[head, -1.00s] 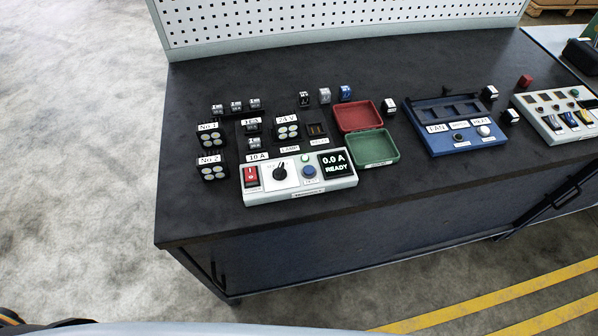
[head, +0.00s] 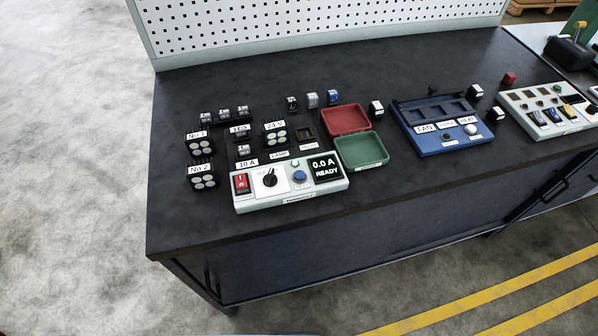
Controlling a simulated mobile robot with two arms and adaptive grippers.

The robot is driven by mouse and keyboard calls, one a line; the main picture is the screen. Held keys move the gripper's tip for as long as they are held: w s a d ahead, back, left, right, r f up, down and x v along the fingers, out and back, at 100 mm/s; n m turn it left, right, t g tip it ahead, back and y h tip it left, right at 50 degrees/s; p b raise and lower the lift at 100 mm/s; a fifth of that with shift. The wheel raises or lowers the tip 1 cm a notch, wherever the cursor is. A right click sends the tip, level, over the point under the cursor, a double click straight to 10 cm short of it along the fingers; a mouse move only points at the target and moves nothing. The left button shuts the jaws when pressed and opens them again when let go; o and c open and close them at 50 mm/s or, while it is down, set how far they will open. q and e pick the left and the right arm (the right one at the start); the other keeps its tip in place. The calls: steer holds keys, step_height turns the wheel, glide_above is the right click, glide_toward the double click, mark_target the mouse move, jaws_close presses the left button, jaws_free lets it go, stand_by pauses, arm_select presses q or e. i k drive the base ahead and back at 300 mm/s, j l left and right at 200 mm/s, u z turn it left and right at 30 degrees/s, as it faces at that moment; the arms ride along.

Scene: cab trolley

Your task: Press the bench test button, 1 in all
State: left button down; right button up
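The white control box (head: 290,204) sits near the front edge of the dark bench. It carries a round blue button (head: 299,176), which I take as the test button; its small label is too blurred to read. A small pale round lamp (head: 295,163) is above the button. Nothing touches the button. Neither of my grippers is in view.
A blue panel (head: 442,128) and another white panel (head: 548,110) are farther right. Black modules (head: 203,176) stand left. The bench front (head: 250,232) is clear.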

mark_target(298, 174)
steer(key=u, duration=0.3)
steer(key=l+u, duration=0.4)
steer(key=l, duration=0.15)
steer(key=l+u, duration=0.4)
steer(key=l, duration=0.75)
steer(key=k+l+u, duration=0.1)
steer(key=l, duration=0.5)
